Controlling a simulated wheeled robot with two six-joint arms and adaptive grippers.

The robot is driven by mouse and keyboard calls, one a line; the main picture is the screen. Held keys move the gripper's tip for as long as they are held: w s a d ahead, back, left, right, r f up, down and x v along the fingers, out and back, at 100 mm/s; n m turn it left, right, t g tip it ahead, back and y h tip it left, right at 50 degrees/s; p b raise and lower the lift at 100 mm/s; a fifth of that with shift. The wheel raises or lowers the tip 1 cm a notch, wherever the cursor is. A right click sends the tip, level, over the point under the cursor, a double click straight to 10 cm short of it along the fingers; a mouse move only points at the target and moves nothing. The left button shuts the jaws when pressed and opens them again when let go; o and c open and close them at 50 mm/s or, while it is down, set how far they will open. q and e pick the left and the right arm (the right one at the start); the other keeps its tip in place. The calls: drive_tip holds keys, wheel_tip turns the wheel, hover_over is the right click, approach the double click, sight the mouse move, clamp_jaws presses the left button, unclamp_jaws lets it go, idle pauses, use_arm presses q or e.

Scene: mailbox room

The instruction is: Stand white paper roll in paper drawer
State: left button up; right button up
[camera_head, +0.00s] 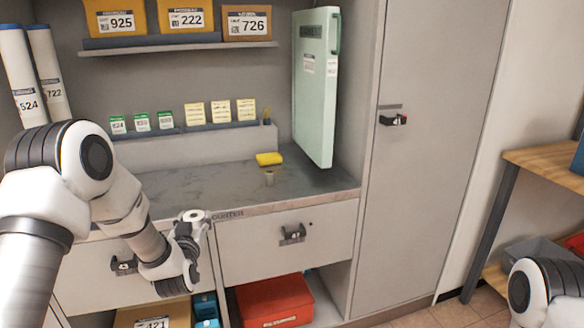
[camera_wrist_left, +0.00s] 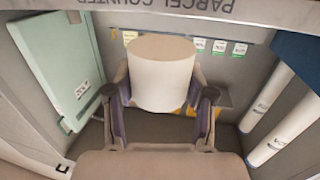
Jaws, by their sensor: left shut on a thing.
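The white paper roll (camera_head: 194,215) is held by my left gripper (camera_head: 187,240) in front of the counter edge in the head view. In the left wrist view the roll (camera_wrist_left: 160,72) is a wide, pale cylinder between the two fingers (camera_wrist_left: 161,102), which are shut on it. Under the counter are two drawer fronts, a left one (camera_head: 88,270) and a right one (camera_head: 262,250). Both look shut, and I cannot tell which is the paper drawer. My arm covers part of the left front. My right gripper is out of view.
A mint-green door panel (camera_head: 315,85) stands at the right. Tall tubes (camera_head: 48,75) stand at the left. A red box (camera_head: 274,302) sits on the shelf below the right drawer.

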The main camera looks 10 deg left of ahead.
use_arm(q)
drive_tip(key=s+d+f+m+t+h, duration=0.1)
drive_tip(key=s+d+f+m+h, duration=0.2)
drive_tip(key=d+f, duration=0.55)
drive_tip(key=s+d+f+m+h, duration=0.1)
drive_tip(key=s+d+f+h, duration=0.25)
drive_tip(key=d+f, duration=0.55)
wheel_tip(320, 180, up, 18)
drive_tip(key=s+d+p, duration=0.1)
drive_tip(key=d+p, duration=0.1)
drive_tip(key=p, duration=1.2)
drive_tip(key=w+a+f+n+y+b, duration=0.1)
drive_tip(key=w+a+f+y+b, duration=0.15)
drive_tip(key=a+b, duration=0.2)
drive_tip(key=w+a+f+n+y+b, duration=0.1)
drive_tip(key=w+a+f+b, duration=0.15)
drive_tip(key=a, duration=0.25)
drive_tip(key=w+a+r+y+b, duration=0.1)
drive_tip(key=a+b, duration=0.1)
drive_tip(key=a, duration=0.1)
drive_tip(key=a+r+n+y+b, duration=0.1)
drive_tip(key=a+b, duration=0.1)
drive_tip(key=a, duration=0.1)
drive_tip(key=w+a+r+n+g+y+b, duration=0.1)
drive_tip(key=a+b, duration=0.2)
drive_tip(key=a, duration=0.1)
drive_tip(key=shift+w+r, duration=0.3)
drive_tip(key=shift+a+r, duration=0.1)
drive_tip(key=shift+r, duration=0.4)
